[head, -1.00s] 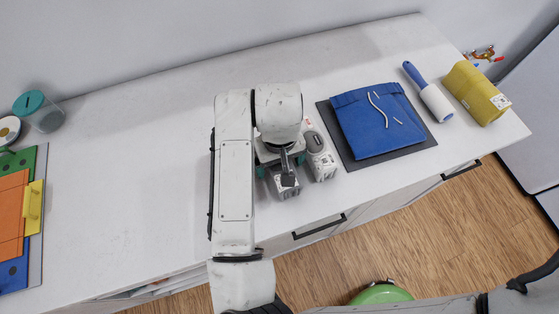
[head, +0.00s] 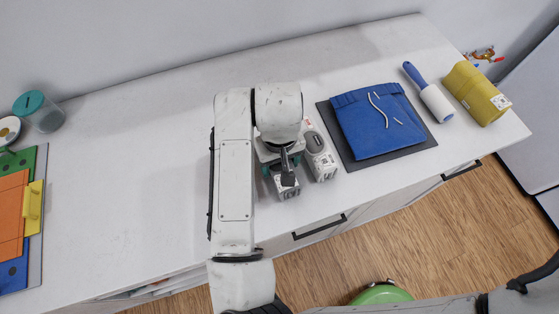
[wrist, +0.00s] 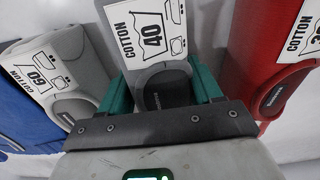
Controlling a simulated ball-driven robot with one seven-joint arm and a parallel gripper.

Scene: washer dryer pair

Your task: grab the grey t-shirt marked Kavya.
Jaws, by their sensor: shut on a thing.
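My gripper (head: 284,172) is low over the front of the white counter, with its teal fingers shut on a dark grey item. In the wrist view, the gripper (wrist: 164,88) has one finger on each side of this grey item (wrist: 168,88). Its white label reads "COTTON 40". A dark oval patch on it carries lettering too small to read, so I cannot confirm the name Kavya. In the head view my arm hides most of it. A lighter grey item (wrist: 72,72) labelled "COTTON 60" lies beside it; it also shows in the head view (head: 319,157).
A red item (wrist: 262,60) lies right in the wrist view. A folded blue garment (head: 375,125) lies on a dark mat (head: 352,162). A lint roller (head: 436,104) and yellow item (head: 478,93) are farther right. Coloured panels (head: 12,215) sit far left; the counter (head: 125,170) between is clear.

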